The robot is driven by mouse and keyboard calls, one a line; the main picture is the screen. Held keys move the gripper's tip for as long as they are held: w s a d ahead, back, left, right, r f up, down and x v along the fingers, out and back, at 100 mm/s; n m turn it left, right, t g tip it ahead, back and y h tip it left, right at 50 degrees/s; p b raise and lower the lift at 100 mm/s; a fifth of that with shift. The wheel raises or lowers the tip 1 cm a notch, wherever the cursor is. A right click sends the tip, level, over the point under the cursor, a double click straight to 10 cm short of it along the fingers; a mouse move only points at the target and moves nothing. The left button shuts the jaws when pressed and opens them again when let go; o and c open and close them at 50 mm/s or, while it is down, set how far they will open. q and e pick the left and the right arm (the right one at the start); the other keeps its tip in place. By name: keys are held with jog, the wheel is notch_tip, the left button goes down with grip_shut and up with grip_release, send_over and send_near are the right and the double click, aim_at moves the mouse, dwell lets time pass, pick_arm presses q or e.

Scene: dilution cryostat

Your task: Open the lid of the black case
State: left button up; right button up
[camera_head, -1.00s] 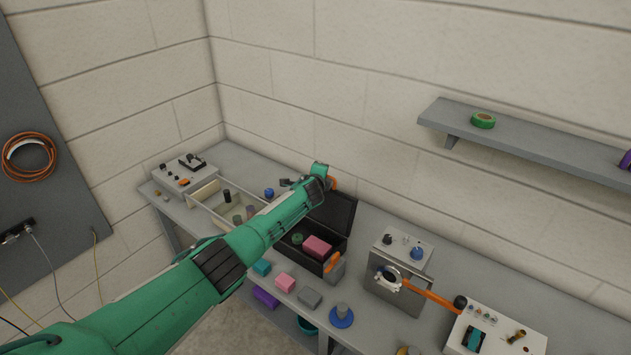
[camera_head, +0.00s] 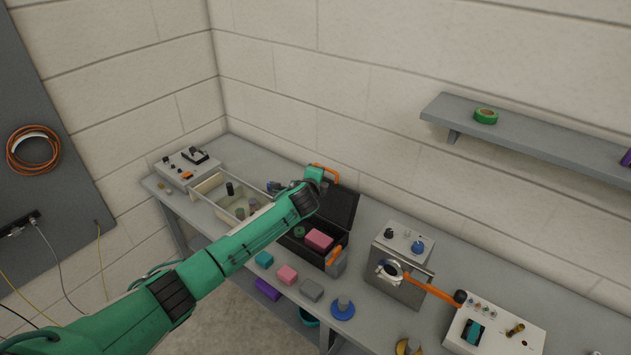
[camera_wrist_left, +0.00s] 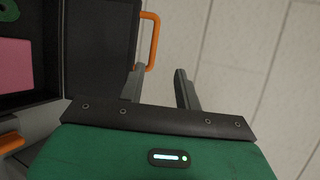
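The black case (camera_head: 342,232) stands on the bench with its lid (camera_head: 338,206) raised and leaning back towards the wall. A pink block (camera_head: 319,240) and a green ring (camera_head: 299,231) lie inside it. The lid's orange handle (camera_head: 325,168) shows above my left wrist; it also shows in the left wrist view (camera_wrist_left: 153,40). My left gripper (camera_wrist_left: 159,82) is open and empty, its fingers beside the lid's edge and the handle outside them. Whether a finger touches the lid I cannot tell. In the head view its fingers are mostly hidden. My right gripper is out of view.
A light tray (camera_head: 208,186) stands left of the case, and a grey box with an orange lever (camera_head: 432,287) to its right. Several small blocks, including a teal one (camera_head: 264,259), lie along the front edge. A shelf (camera_head: 520,137) hangs on the wall.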

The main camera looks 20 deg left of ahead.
pick_arm(q)
jog(key=shift+v, duration=1.1)
